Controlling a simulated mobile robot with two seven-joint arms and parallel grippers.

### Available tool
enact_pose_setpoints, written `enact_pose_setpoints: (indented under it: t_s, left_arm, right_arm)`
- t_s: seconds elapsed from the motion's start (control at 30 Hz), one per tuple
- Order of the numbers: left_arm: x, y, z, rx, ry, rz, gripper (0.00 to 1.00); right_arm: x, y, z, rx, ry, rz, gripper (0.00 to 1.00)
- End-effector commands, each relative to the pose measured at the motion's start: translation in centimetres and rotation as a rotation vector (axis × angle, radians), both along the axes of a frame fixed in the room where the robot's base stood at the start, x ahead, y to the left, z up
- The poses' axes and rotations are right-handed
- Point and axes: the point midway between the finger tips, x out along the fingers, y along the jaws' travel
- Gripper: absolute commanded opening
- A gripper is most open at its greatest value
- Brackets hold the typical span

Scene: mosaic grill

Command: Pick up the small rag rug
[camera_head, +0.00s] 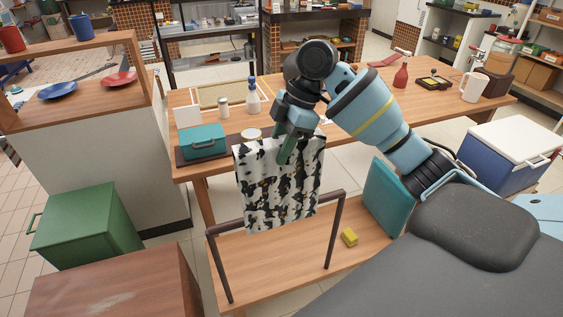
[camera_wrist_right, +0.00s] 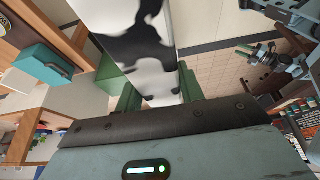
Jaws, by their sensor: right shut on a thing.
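The small rag rug (camera_head: 280,190) is a white cloth with black and tan patches. It hangs down from my right gripper (camera_head: 291,150), which is shut on its upper edge. The rug's lower part covers the middle of the rail of a dark metal rack (camera_head: 339,235); I cannot tell whether they touch. In the right wrist view the rug (camera_wrist_right: 150,50) lies between the two green fingers (camera_wrist_right: 148,88).
A wooden table (camera_head: 350,148) behind holds a teal box (camera_head: 203,142), a spray bottle (camera_head: 253,98), a red bottle (camera_head: 400,77) and a white mug (camera_head: 472,87). A green bin (camera_head: 88,232) stands left, a blue cooler (camera_head: 505,155) right.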

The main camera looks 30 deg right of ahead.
Motion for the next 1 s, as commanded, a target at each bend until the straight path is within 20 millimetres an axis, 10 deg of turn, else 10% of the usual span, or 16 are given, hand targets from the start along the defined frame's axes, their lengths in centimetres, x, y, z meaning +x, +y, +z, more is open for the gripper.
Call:
enact_pose_setpoints:
  t_s: [0.4, 1.0]
  left_arm:
    - [0.6, 0.1, 0.7, 0.002, -0.018, 0.001, 0.36]
    - [0.8, 0.1, 1.0, 0.002, -0.025, 0.003, 0.36]
  right_arm:
    - [0.0, 0.0, 6.3, 0.001, -0.006, 0.0, 0.0]
    - [0.0, 0.0, 7.8, 0.0, -0.001, 0.0, 0.0]
